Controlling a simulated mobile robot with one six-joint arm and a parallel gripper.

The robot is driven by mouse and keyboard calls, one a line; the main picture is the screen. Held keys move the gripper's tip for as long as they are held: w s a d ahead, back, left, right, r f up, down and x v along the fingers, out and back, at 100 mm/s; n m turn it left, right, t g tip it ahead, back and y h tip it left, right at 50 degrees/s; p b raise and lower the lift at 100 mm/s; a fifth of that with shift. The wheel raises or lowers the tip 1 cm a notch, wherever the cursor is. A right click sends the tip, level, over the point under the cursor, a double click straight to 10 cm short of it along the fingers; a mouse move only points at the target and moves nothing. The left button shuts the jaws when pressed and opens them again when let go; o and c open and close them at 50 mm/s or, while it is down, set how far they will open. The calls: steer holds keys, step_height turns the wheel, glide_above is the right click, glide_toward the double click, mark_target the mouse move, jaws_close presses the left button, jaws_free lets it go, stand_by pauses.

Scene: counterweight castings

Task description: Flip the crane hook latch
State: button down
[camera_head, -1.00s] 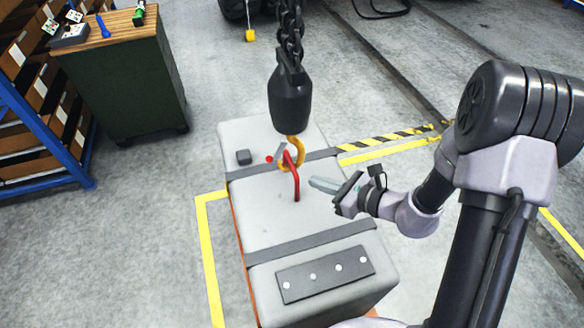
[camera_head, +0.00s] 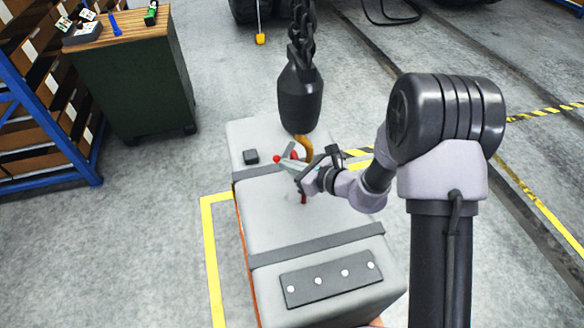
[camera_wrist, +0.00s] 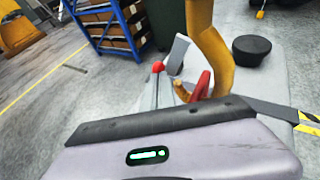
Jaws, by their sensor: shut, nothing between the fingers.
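The yellow crane hook (camera_head: 306,146) hangs under a black hook block (camera_head: 300,98), above the grey casting (camera_head: 285,222). In the wrist view the hook (camera_wrist: 212,48) passes by a red lifting loop (camera_wrist: 200,86). The latch is a grey plate (camera_wrist: 178,56) at the hook's mouth, with a red knob (camera_wrist: 158,67) beside it; the red knob also shows in the head view (camera_head: 277,159). My gripper (camera_head: 284,187) is shut and empty, its fingertips just below the knob. In the wrist view its fingers reach up close to the knob; I cannot tell whether they touch. My wrist hides most of the loop.
A heavy chain (camera_head: 302,30) rises from the hook block. A small black block (camera_head: 251,157) lies on the casting's far left corner. A green cabinet (camera_head: 135,85) and a blue shelf rack (camera_head: 40,95) stand at the left. The floor left of the casting is clear.

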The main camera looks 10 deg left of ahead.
steer(key=shift+s+a+r+m+y+b, duration=0.2)
steer(key=shift+a+m+y+b, duration=0.2)
steer(key=shift+m+y+b, duration=0.25)
stand_by(0.5)
step_height(320, 180, up, 6)
steer(key=s+a+m+t+y+b, duration=0.1)
steer(key=m+t+y+b, duration=0.3)
steer(key=m, duration=0.5)
steer(key=shift+a+f+y+b, duration=0.2)
steer(key=shift+a+y+b, duration=0.25)
steer(key=shift+y, duration=0.4)
steer(key=shift+r+p, duration=0.35)
steer(key=shift+p, duration=0.15)
stand_by(1.6)
steer(key=shift+f, duration=0.1)
